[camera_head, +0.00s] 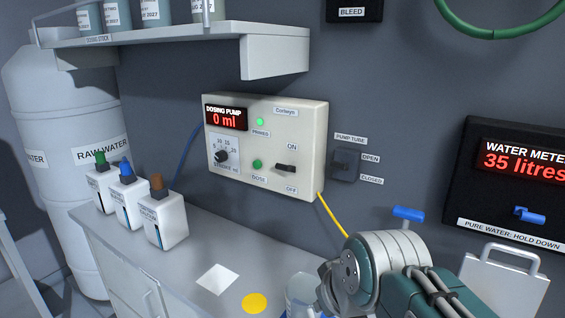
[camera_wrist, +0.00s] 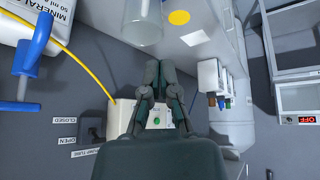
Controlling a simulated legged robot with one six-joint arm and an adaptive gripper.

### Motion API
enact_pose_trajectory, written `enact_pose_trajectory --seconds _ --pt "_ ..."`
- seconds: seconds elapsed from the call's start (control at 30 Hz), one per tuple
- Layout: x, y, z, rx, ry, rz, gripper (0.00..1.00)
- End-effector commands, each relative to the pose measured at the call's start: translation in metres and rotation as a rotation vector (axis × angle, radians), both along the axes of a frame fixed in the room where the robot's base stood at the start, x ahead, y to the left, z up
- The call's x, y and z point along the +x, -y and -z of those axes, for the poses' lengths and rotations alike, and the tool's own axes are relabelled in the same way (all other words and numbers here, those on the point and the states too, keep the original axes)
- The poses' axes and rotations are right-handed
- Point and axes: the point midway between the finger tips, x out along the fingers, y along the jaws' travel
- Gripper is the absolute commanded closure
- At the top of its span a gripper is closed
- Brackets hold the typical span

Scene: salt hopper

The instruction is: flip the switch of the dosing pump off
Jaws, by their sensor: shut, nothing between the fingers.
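The dosing pump (camera_head: 265,145) is a pale wall box in the head view. Its red display reads 0 ml, and two green round lights or buttons show on its front. Its dark switch (camera_head: 286,169) sits at the lower right, between the ON label above and the OFF label below; I cannot tell which way it is tipped. In the wrist view the pump (camera_wrist: 120,116) appears inverted behind my fingers, and its switch is not discernible there. My gripper (camera_wrist: 158,66) is shut and empty, apart from the pump. In the head view my arm's wrist stands lower right of the pump.
A clear beaker (camera_head: 300,291) stands on the counter (camera_head: 190,255) beside my wrist. Several capped bottles (camera_head: 160,219) stand at left. A pump tube valve (camera_head: 345,164) is right of the pump. A shelf (camera_head: 200,38) overhangs above. A yellow tube (camera_head: 332,215) runs down from the pump.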

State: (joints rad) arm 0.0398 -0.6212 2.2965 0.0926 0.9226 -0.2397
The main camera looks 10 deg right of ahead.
Motion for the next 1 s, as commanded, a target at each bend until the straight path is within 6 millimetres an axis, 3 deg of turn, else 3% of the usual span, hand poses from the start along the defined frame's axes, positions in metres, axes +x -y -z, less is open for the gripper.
enact_pose_trajectory --seconds 0.2,0.6,0.8,1.0 --pt "0.064 0.0 -0.065 -0.052 0.092 -0.185 1.0" --pt "0.171 0.011 -0.166 -0.207 0.303 -0.519 1.0" --pt "0.207 0.018 -0.197 -0.287 0.394 -0.64 1.0" --pt "0.217 0.021 -0.207 -0.319 0.425 -0.68 1.0"
